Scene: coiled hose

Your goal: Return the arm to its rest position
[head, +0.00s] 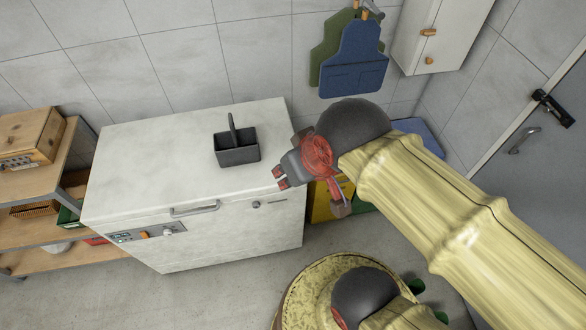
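My arm comes in from the lower right and reaches toward the middle of the picture, bent and raised off the floor. My gripper (279,178) is at its end, in front of the right part of the white chest freezer's lid as seen from here. Its two red-tipped fingers point left and stand apart, with nothing seen between them. A red part shows at the wrist just behind the gripper; its details are too small to tell. The height of my gripper above the lid cannot be told from this one view.
A black caddy with an upright handle (238,152) stands on the white chest freezer (140,165). Wooden shelves (30,180) hold a wooden box (30,138) at left. Aprons (353,62) and a white wall cabinet (440,30) hang behind my arm. A grey door (545,150) is at right.

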